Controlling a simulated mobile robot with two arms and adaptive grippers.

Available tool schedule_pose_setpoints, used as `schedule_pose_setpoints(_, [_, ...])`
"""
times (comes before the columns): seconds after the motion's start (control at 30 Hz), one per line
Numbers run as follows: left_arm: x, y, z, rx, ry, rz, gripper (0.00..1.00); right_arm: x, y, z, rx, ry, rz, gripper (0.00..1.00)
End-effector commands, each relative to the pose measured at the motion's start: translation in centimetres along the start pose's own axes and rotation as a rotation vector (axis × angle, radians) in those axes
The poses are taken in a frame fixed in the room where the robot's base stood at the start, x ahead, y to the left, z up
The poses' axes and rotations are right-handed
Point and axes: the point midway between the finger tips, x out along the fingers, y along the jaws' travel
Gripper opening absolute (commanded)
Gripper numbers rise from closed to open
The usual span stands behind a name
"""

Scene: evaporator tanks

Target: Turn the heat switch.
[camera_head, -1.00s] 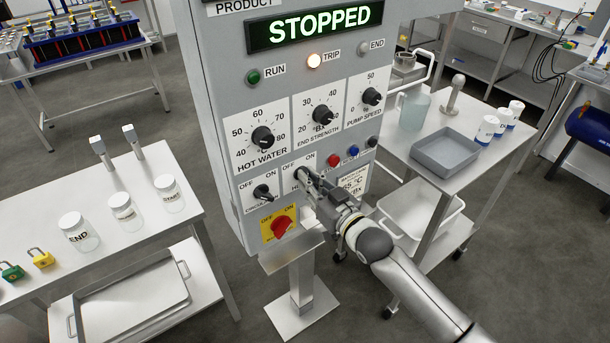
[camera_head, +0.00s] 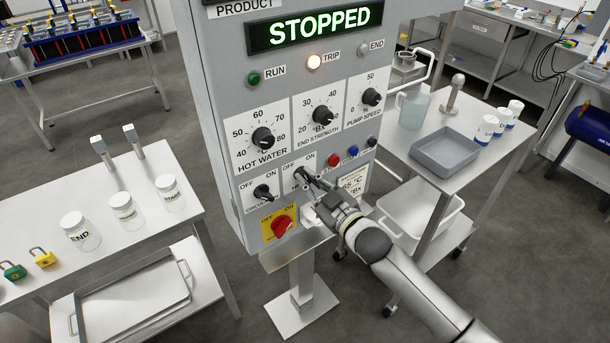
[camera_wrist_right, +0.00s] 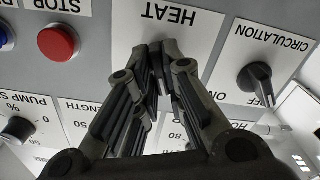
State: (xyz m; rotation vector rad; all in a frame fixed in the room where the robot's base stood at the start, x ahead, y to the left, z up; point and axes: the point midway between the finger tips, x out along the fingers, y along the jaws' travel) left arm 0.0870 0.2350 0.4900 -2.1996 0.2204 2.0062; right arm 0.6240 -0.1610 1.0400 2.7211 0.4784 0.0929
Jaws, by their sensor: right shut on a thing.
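The heat switch sits on a white plate (camera_head: 287,182) marked OFF and ON, low on the grey control panel. My right gripper (camera_head: 303,177) reaches it from the lower right, its fingers shut on the switch. The right wrist view shows the same fingers (camera_wrist_right: 166,62) closed together against the plate marked HEAT (camera_wrist_right: 186,14). The fingers hide the switch, so its pointing direction cannot be told. The trip lamp (camera_head: 314,62) is lit and the display (camera_head: 316,26) reads STOPPED. My left gripper is not in view.
The circulation switch (camera_head: 262,192) is just left of the heat plate, with a red main switch (camera_head: 282,225) below. Red (camera_head: 333,161) and blue (camera_head: 353,151) buttons are close on the right. Tables stand on both sides of the panel.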

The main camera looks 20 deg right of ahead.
Motion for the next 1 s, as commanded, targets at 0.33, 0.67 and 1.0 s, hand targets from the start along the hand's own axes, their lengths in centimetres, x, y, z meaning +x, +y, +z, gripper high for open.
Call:
schedule_pose_setpoints(0.33, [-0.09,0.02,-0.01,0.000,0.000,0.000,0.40,-0.03,-0.03,0.13,-0.100,-0.003,-0.001,0.00])
schedule_pose_setpoints(0.67, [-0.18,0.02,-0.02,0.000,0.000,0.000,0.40,-0.02,-0.01,0.12,-0.276,-0.002,-0.001,0.00])
schedule_pose_setpoints(1.0, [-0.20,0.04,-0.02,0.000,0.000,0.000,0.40,-0.02,-0.04,0.11,-0.390,-0.002,-0.001,0.00])
